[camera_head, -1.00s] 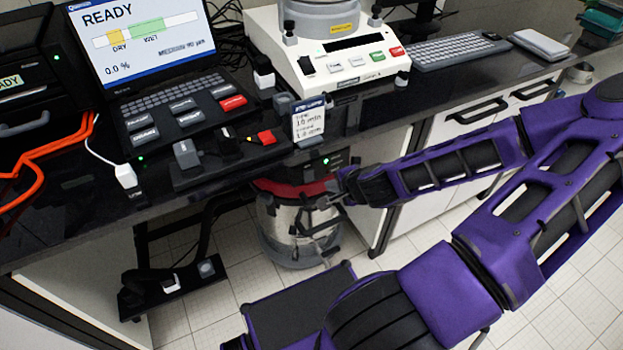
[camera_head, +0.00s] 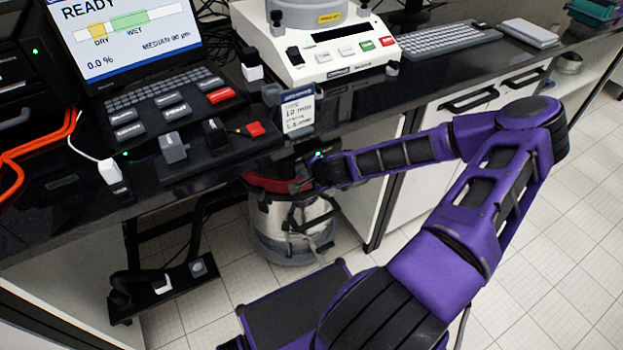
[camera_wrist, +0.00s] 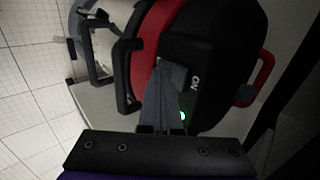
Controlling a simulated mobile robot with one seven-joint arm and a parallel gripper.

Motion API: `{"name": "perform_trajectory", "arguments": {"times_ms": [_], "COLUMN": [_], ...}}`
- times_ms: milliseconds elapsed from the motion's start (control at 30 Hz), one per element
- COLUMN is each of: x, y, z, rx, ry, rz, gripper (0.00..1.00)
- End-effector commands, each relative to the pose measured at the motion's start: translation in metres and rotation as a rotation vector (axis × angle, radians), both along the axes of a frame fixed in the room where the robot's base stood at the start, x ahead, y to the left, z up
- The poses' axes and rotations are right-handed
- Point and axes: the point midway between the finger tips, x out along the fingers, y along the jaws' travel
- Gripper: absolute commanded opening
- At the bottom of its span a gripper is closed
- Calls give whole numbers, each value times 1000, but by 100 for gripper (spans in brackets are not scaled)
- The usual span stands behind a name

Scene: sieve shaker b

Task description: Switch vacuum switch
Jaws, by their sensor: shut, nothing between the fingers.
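The vacuum (camera_head: 287,228) stands on the floor under the bench. It has a metallic drum, a red band and a black top. In the wrist view its black head (camera_wrist: 215,65) fills the middle and right, with a white "ON" label (camera_wrist: 195,88) and a lit green light (camera_wrist: 183,117). My gripper (camera_head: 300,185) is at the upper front of the vacuum, below the bench edge. In the wrist view my gripper (camera_wrist: 172,68) is shut and empty, its fingertips over or against the black head beside the label. The switch itself is not clearly visible, perhaps hidden by the fingers.
The bench top (camera_head: 75,205) overhangs the vacuum closely. On it are a laptop (camera_head: 150,75), a white shaker base (camera_head: 335,50) and a keyboard (camera_head: 445,45). White cabinets (camera_head: 425,175) stand to the right. A small black stand (camera_head: 150,293) is on the floor left. Open tiled floor lies in front.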

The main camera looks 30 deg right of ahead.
Motion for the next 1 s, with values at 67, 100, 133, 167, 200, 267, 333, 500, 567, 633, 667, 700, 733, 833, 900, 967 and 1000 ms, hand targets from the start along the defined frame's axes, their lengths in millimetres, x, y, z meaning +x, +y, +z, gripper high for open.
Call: {"name": "perform_trajectory", "arguments": {"times_ms": [67,100,133,167,200,267,333,500,567,633,667,700,733,833,900,967,1000], "x": [4,5,6,6,6,6,6,7,10,10,10,10,10,11,11,11,11], "y": [0,0,0,0,0,0,0,1,1,0,0,0,0,0,0,0,0], "z": [-2,-2,-2,-2,-2,-2,-2,-3,-5,-6,-5,-5,-5,-4,-2,1,3], "rx": [1,1,1,1,1,1,1,-1,-4,-1,0,0,0,-1,-1,-1,-2], "ry": [0,0,1,1,1,1,1,1,1,0,0,-1,-1,-2,-3,-3,-4], "rz": [-1,-1,-1,-1,-1,-1,-1,1,3,-1,-1,-1,-1,-1,0,0,1], "gripper": [0,0,0,0,0,0,0,0,0,0,0,0,0,0,0,0,0]}}
